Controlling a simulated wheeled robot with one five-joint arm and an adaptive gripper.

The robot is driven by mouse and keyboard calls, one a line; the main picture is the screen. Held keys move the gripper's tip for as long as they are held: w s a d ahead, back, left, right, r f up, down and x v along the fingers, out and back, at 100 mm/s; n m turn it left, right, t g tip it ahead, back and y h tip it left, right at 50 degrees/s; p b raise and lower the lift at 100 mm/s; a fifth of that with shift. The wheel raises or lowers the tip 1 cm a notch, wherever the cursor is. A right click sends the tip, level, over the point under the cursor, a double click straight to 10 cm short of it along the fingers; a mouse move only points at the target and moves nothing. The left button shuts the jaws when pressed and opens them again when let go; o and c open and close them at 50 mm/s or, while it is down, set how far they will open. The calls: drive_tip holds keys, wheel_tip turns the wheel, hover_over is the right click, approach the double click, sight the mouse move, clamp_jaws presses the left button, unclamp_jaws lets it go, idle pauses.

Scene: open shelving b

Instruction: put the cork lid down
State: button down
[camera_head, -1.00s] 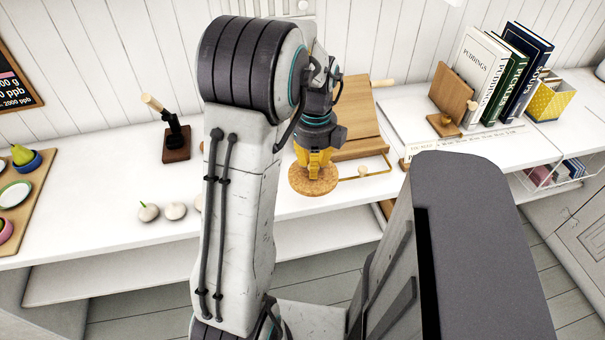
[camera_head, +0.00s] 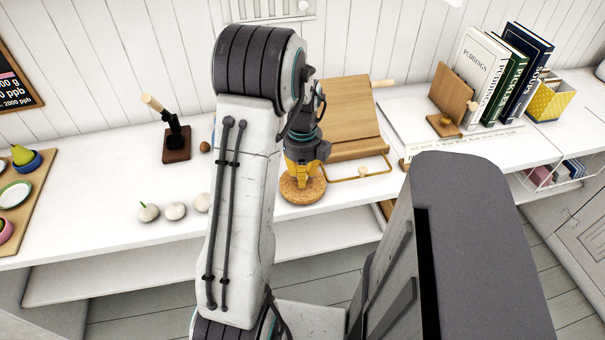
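The cork lid (camera_head: 303,190) is a round, speckled tan disc near the front edge of the white shelf top, in front of the wooden stand. My gripper (camera_head: 302,176), with yellow fingers, points down at the middle of the lid and is shut on it. The fingers hide the part they grip. The lid looks about level and very low over the shelf top; I cannot tell whether it touches. My arm hides part of the shelf to the left of the lid.
A wooden stand (camera_head: 352,112) with a brass-coloured front rail is close behind and right of the lid. Garlic bulbs (camera_head: 175,211) lie to the left. A dark-handled tool on a wooden block (camera_head: 177,142) stands further back. Clear white shelf top (camera_head: 110,180) lies at left.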

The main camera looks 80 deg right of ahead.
drive_tip(key=shift+f, duration=0.15)
drive_tip(key=c, duration=1.1)
unclamp_jaws()
drive_tip(key=shift+c, duration=0.2)
wheel_tip(320, 180, up, 12)
drive_tip(key=p, duration=0.1)
drive_tip(key=shift+w, duration=0.1)
